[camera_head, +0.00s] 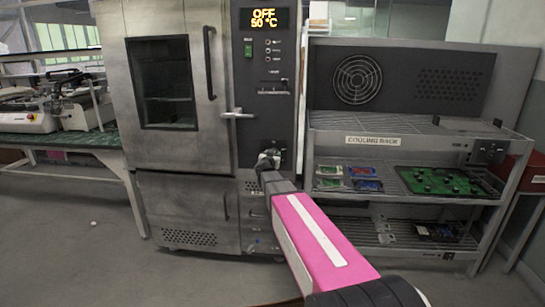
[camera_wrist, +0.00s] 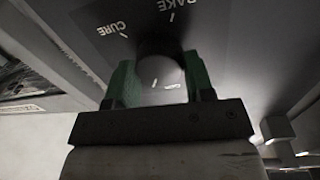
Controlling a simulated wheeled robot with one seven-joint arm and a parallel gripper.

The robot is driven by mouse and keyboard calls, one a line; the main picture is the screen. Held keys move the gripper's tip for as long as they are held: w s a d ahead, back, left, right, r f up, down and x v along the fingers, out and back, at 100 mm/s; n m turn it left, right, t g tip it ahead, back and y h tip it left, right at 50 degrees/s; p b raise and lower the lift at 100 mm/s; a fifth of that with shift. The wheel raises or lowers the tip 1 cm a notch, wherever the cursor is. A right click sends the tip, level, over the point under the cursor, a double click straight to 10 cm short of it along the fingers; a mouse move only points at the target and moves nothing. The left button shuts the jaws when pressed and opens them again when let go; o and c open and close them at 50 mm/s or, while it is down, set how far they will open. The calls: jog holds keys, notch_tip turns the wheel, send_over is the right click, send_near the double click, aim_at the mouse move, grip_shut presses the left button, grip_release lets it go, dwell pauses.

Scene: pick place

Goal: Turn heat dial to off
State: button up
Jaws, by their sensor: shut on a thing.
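The heat dial (camera_wrist: 160,50) is a dark round knob on a dark panel, with the words "CURE" and "BAKE" printed beside it in the wrist view. My gripper (camera_wrist: 160,82) has green fingers on both sides of the dial and is shut on it. In the head view my gripper (camera_head: 268,161) is at the lower control panel of the oven (camera_head: 170,90) and mostly covers the dial. The display (camera_head: 264,18) at the top of the panel reads "OFF" and "50 °C". The dial's pointer and its exact setting cannot be told.
The oven door with its handle (camera_head: 209,62) is shut. A door latch (camera_head: 238,114) sticks out above my gripper. A cooling rack (camera_head: 410,140) with circuit boards stands close on the right. A green-topped bench (camera_head: 85,138) stands on the left. Floor in front is clear.

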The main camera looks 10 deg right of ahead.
jog(key=n, duration=0.6)
jog(key=shift+f+n, duration=0.1)
jog(key=shift+n, duration=0.3)
dwell(0.4)
jog(key=o, duration=0.9)
jog(key=shift+t, duration=0.3)
jog(key=shift+s, duration=0.1)
jog(key=v, duration=1)
jog(key=shift+s+a, duration=0.15)
jog(key=shift+s, duration=0.1)
